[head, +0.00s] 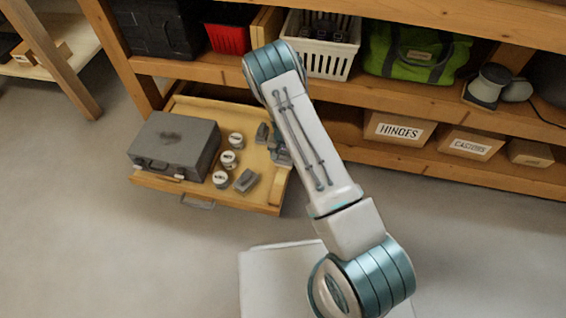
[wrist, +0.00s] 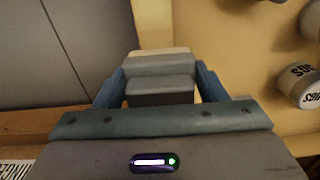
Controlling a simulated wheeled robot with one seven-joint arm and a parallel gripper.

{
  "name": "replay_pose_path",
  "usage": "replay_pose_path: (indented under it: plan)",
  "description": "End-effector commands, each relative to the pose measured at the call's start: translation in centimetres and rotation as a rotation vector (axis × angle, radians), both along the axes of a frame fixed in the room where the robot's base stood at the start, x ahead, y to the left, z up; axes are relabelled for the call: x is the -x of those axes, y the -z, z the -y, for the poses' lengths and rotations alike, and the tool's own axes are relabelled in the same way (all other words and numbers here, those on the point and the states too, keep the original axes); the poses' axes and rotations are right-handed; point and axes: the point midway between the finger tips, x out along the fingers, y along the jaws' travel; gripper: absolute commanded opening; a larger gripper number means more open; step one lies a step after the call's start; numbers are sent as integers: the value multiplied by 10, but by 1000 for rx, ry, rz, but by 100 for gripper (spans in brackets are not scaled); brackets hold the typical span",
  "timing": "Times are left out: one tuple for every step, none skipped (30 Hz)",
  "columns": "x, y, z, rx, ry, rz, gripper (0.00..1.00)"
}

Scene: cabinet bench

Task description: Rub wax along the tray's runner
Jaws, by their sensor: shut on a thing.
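The tray (head: 225,190) is a pale wooden drawer pulled out from under the bench, with a handle on its front. Its right side, with what looks like the runner, shows in the wrist view as a tan strip (wrist: 152,22). My gripper (wrist: 160,82) is shut on a grey block with a cream-coloured far edge, which looks like the wax (wrist: 160,52). The block lies in line with the strip, its cream edge at or close to it; I cannot tell whether they touch. In the head view my gripper (head: 277,148) is at the tray's right side, partly hidden by my arm.
A grey case (head: 175,143) fills the tray's left part. Several white tins (head: 228,159) and a grey block (head: 246,181) stand between the case and my gripper. Boxes marked HINGES (head: 398,129) and CASTORS (head: 470,144) sit on the low shelf. The floor in front is clear.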

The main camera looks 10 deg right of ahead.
Motion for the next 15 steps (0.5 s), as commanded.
replay_pose_path:
  plan:
    - [-2, 0, 1, 0, 0, 1, 47]
    - [-2, 0, 1, 0, 0, 1, 47]
    - [-3, 0, 1, 0, 0, 1, 47]
    - [-4, 0, 2, 0, 0, 1, 47]
    - [-5, 0, 2, 0, 1, 1, 47]
    - [-7, 1, 3, 1, 1, 2, 47]
    - [-9, 1, 4, 1, 2, 2, 47]
    - [-12, 1, 4, 0, 2, 2, 47]
    - [-15, 2, 6, 0, 2, 2, 47]
    - [-17, 2, 7, 1, 1, 2, 47]
    - [-20, 2, 8, 1, 1, 3, 47]
    - [-23, 3, 9, 0, 1, 2, 47]
    - [-26, 3, 9, 0, 1, 2, 47]
    - [-28, 3, 10, 0, 2, 2, 47]
    - [-30, 3, 11, 0, 2, 2, 47]
